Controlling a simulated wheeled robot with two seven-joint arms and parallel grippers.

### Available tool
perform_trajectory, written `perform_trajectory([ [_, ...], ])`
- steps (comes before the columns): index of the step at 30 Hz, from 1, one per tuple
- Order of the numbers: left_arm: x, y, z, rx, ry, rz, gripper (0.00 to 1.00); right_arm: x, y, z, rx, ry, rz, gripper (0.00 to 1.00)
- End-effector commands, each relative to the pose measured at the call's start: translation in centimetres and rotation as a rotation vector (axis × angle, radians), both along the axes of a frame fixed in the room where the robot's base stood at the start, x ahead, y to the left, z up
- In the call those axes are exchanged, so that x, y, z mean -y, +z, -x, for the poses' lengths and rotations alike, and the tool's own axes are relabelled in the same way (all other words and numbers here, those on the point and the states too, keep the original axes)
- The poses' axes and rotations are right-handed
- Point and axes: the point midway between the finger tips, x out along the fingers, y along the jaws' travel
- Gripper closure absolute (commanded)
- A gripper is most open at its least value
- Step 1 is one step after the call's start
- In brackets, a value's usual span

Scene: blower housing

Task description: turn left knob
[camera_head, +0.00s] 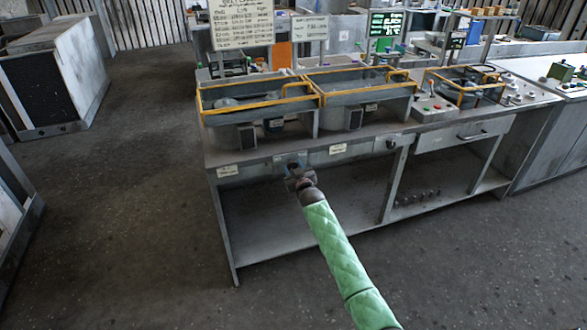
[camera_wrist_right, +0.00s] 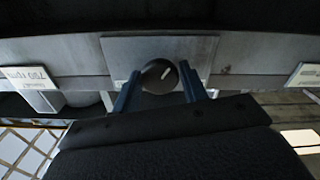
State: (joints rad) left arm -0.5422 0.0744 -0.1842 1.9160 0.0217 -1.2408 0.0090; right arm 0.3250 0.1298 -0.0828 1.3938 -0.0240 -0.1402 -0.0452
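The left knob (camera_wrist_right: 168,75) is round and dark with a white pointer line, on a grey plate (camera_wrist_right: 118,50) on the bench's front panel. In the right wrist view it sits between the two blue fingers of my right gripper (camera_wrist_right: 159,80). The fingers are apart, one on each side of the knob, with narrow gaps seeming to show; contact cannot be told for sure. In the head view my right gripper (camera_head: 294,168) is at the bench's front panel and hides the left knob. A second dark knob (camera_head: 391,144) is further right. My left gripper is not in view.
The workbench (camera_head: 262,152) carries yellow-railed grey housings (camera_head: 258,100). White labels (camera_head: 228,171) (camera_head: 338,149) flank the left knob. An open lower shelf (camera_head: 290,225) lies below the panel. The floor (camera_head: 160,200) to the left is clear.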

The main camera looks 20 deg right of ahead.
Motion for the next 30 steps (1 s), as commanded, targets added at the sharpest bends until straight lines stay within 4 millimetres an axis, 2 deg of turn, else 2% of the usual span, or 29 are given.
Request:
perform_trajectory([
  [1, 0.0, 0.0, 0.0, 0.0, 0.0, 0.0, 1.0, 0.0, 0.0, 0.0, 0.0, 0.0, 0.0, 0.67],
  [3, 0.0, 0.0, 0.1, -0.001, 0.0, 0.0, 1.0, 0.0, 0.0, 0.0, 0.0, 0.0, 0.0, 0.81],
  [4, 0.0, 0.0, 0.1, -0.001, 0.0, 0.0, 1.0, 0.0, 0.0, 0.0, 0.0, 0.0, 0.0, 0.84],
  [16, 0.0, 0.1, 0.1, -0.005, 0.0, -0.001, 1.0, 0.0, 0.0, 0.0, -0.003, 0.0, -0.083, 0.84],
  [30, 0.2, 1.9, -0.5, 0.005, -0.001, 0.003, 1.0, 0.0, 0.0, 0.0, -0.015, 0.0, -0.431, 0.84],
])
